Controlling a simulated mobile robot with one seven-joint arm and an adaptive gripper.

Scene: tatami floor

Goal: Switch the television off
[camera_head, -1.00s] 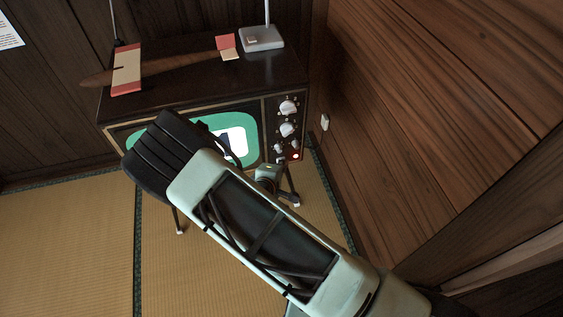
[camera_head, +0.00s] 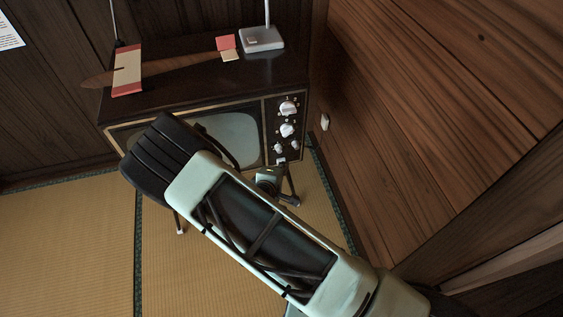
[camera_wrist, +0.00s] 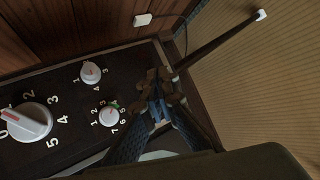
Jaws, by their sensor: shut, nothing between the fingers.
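The television (camera_head: 200,84) is a dark wooden set on legs against the back wall. Its screen (camera_head: 232,133) is grey and unlit, partly hidden by my arm. Dials run down the right of its front, the upper big one (camera_head: 288,107) above another. A small pale button (camera_head: 281,161) is at the panel's lower end, with no red glow. In the wrist view my gripper (camera_wrist: 158,96) is shut and empty, its fingertips at the panel's lower corner beside the small dials (camera_wrist: 109,116). They hide the button there; I cannot tell whether they touch it.
A toy plane (camera_head: 165,68) with red and cream wings and a grey antenna base (camera_head: 262,39) are on top of the set. A wooden wall (camera_head: 430,110) stands close on the right, with a pale outlet (camera_head: 325,122). Tatami floor (camera_head: 70,245) is clear at left.

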